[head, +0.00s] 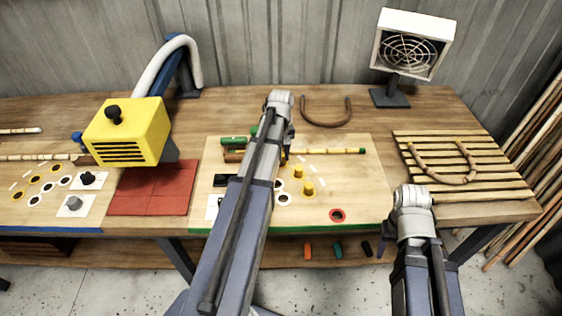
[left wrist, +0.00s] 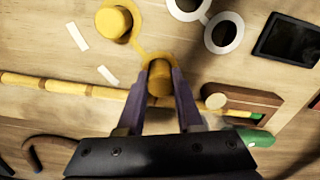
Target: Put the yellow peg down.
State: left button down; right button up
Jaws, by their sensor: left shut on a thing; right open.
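My left gripper (left wrist: 160,98) is shut on the yellow peg (left wrist: 160,76), seen from above in the left wrist view. The peg is over or at a yellow ring mark; I cannot tell if its foot touches the board. In the head view my left arm hides most of this gripper. A second yellow peg (head: 308,187) stands on the board nearer me and to the right, and shows in the left wrist view (left wrist: 115,20). My right gripper (head: 383,247) is open, near the front edge of the table, partly hidden by its arm.
A rattan pole (head: 335,151) lies just beyond the held peg. White-ringed holes (head: 283,198) are close by. A bent rattan piece (head: 326,122) lies behind. A slatted rack (head: 465,185) is at the right, a fan (head: 408,48) behind, and a yellow machine (head: 128,130) at the left.

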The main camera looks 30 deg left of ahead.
pick_arm(q)
jog(key=shift+f, duration=0.3)
pick_arm(e)
jog(key=shift+f, duration=0.3)
pick_arm(q)
jog(key=shift+f, duration=0.2)
jog(key=c, duration=0.6)
grip_release()
pick_arm(e)
jog(key=shift+f, duration=0.2)
pick_arm(q)
jog(key=shift+o, duration=0.2)
jog(key=shift+r, duration=0.15)
pick_arm(e)
jog(key=shift+r, duration=0.15)
pick_arm(q)
notch_tip(320, 180, up, 12)
jog(key=p, duration=1.2)
pick_arm(e)
notch_tip(320, 180, up, 12)
